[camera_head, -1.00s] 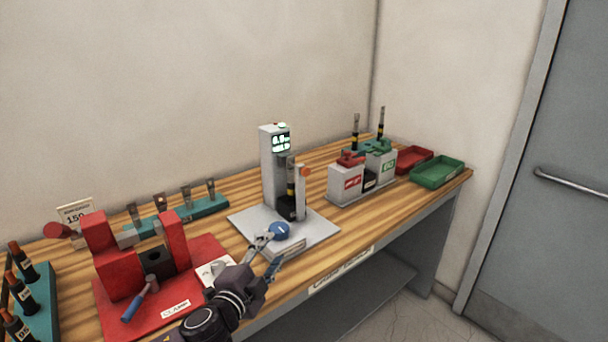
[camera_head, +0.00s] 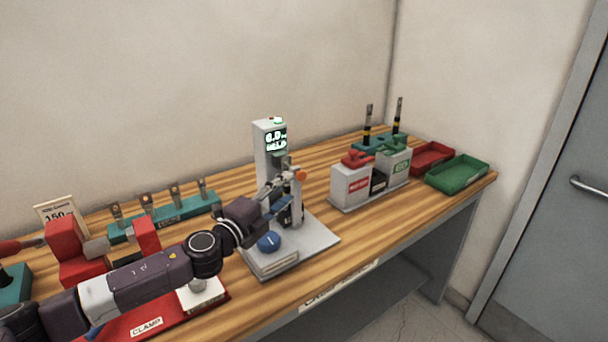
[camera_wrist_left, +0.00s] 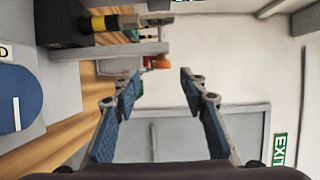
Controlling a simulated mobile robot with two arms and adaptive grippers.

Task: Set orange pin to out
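The orange pin (camera_head: 301,175) is a small orange knob on the side of a grey post on the tester, which stands mid-bench. It also shows in the left wrist view (camera_wrist_left: 161,62), ahead of the fingertips and slightly left of the gap between them. My left gripper (camera_head: 277,192) reaches across in front of the tester column, close to the post. In the left wrist view my left gripper (camera_wrist_left: 160,80) has its two fingers apart with nothing between them. Its fingers partly hide the post and bushing in the head view. My right gripper is not in view.
The tester base (camera_head: 315,238) carries a blue dial (camera_head: 269,241). A lit display (camera_head: 275,139) tops the column. Right of it stand grey boxes with red (camera_head: 354,158) and green (camera_head: 392,149) tops, then red (camera_head: 431,155) and green (camera_head: 457,172) trays. A red clamp stand (camera_head: 140,318) is under my arm.

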